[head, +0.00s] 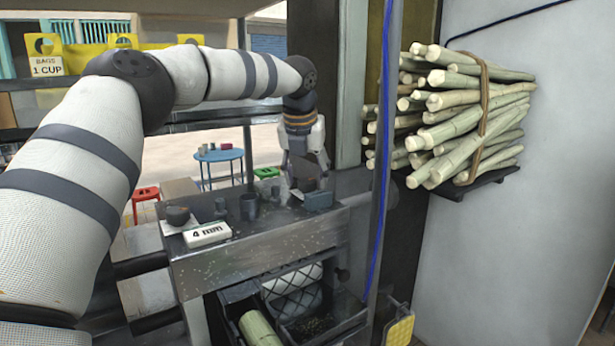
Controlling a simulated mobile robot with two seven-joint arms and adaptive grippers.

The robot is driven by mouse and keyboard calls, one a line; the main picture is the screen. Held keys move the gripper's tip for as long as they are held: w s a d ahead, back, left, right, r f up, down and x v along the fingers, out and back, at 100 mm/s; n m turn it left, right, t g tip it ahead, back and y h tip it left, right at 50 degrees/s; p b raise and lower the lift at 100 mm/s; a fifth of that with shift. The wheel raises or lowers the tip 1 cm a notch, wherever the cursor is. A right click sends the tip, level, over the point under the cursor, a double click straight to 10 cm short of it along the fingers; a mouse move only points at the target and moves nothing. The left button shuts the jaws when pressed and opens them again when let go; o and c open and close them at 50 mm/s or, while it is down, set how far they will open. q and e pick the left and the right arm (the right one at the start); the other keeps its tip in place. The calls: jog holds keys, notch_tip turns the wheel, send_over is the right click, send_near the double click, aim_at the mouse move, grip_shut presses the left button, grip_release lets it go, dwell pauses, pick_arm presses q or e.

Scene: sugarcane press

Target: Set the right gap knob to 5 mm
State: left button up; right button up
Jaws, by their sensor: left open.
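My left gripper (308,178) points down over the right end of the metal counter (250,258), with its fingers apart. It is close to a blue-grey block (318,200) on the counter; I cannot tell whether they touch. My right gripper is not in view.
Crates (322,325) sit below. A dark post and blue cable (383,170) rise to the right, before a shelf of tied sugarcane (460,120). The counter's front strip is mostly clear.

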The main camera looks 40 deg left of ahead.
pick_arm(q)
jog(key=c, duration=1.1)
jog(key=shift+m, duration=0.5)
jog(key=m, duration=0.1)
jog(key=m+h, duration=0.1)
jog(key=shift+a+f+m+t, duration=0.15)
jog(key=shift+m+t, duration=0.15)
jog(key=shift+m+h, duration=0.4)
jog(key=shift+m, duration=0.2)
jog(key=o, duration=1.1)
jog(key=v, duration=1.2)
